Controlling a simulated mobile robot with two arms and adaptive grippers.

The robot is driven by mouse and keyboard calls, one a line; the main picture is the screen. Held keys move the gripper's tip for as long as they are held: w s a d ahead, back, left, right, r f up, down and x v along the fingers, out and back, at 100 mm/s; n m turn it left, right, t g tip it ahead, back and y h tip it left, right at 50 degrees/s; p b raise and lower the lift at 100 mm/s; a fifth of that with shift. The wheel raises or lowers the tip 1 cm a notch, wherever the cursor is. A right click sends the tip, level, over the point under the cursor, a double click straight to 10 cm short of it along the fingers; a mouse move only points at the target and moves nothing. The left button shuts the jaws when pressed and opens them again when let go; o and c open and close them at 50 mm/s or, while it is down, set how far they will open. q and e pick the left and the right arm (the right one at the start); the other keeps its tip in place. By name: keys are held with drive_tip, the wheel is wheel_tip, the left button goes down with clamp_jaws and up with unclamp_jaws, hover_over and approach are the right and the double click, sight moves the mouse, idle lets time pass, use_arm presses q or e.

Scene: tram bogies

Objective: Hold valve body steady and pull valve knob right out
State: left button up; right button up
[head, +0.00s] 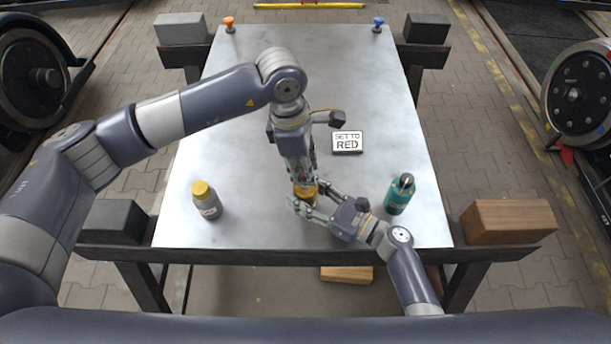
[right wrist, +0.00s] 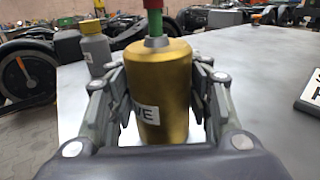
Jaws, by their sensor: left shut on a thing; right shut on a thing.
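The valve body (right wrist: 163,85) is a gold cylinder with a white label, partly readable as "VE", and a grey collar on top. It stands upright on the metal table, between the fingers of my right gripper (right wrist: 160,100). In the head view the gold body (head: 306,192) is mostly hidden by my grippers. The valve knob (right wrist: 154,20), red and green, rises from the collar and is cut off by the upper edge. My left gripper (head: 303,178) points down from above and is shut on the knob. My right gripper (head: 305,200) is shut on the body from the front right.
A grey bottle with a yellow cap (head: 207,203) stands left, a teal bottle (head: 398,196) right. A "SET TO RED" sign (head: 347,142) lies behind. Orange (head: 229,24) and blue (head: 377,24) knobs are at the far corners. The table's far half (head: 330,60) is mostly clear.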

use_arm(q)
drive_tip(key=shift+r, duration=0.85)
drive_tip(key=o, duration=1.1)
drive_tip(key=r, duration=0.4)
drive_tip(key=a+r, duration=0.1)
drive_tip(key=r, duration=0.6)
drive_tip(key=shift+w+a+r, duration=0.1)
drive_tip(key=shift+a+r, duration=0.3)
use_arm(e)
drive_tip(key=o, duration=1.2)
